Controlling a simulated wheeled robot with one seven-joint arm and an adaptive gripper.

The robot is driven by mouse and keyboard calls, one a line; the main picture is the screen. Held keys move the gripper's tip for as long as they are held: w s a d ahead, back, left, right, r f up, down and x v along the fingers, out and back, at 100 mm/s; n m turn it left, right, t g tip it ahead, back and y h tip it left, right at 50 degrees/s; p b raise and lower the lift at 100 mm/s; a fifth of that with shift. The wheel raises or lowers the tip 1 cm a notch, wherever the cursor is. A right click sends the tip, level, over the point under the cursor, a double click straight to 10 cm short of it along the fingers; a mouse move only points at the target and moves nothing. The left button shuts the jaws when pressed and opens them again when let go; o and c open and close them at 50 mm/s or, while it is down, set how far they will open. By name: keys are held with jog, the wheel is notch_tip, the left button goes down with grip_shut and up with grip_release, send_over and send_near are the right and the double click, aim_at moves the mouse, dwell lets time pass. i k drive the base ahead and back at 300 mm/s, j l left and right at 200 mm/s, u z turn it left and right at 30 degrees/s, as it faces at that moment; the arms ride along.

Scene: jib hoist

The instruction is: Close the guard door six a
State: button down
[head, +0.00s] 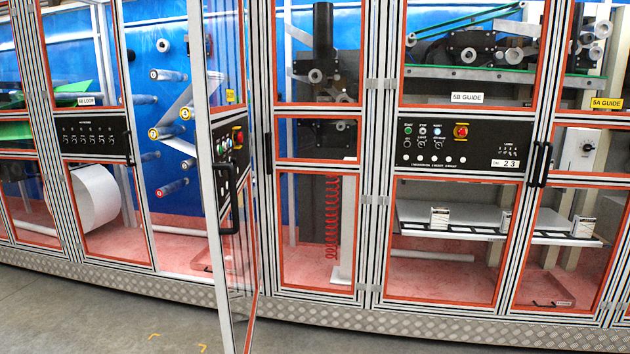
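One guard door (214,200) stands open between the section labelled 6B LOOP and the section labelled 5B GUIDE. It swings out toward me and shows at a steep angle, with a silver frame and clear panels. A black handle (228,186) and a black control panel with a red button (237,137) are on it. A yellow label on it (231,96) is too small to read, so I cannot confirm that it says six a. The door's lower end reaches over the floor near the bottom edge. My gripper is not in view.
The open bay shows rollers (168,75) and a white web against a blue back wall. The 6B door (95,140) on the left and 5B door (455,190) on the right look shut. Grey floor (100,325) in front is clear, with yellow marks.

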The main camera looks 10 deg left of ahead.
aim_at(234, 191)
jog(key=i+l+u, duration=0.35)
jog(key=u, duration=0.15)
jog(key=i+l+u, duration=0.65)
jog(key=l+u, duration=0.35)
jog(key=i+l, duration=0.3)
jog(key=i+l+z, duration=0.2)
jog(key=i+j, duration=0.05)
jog(key=j, duration=0.05)
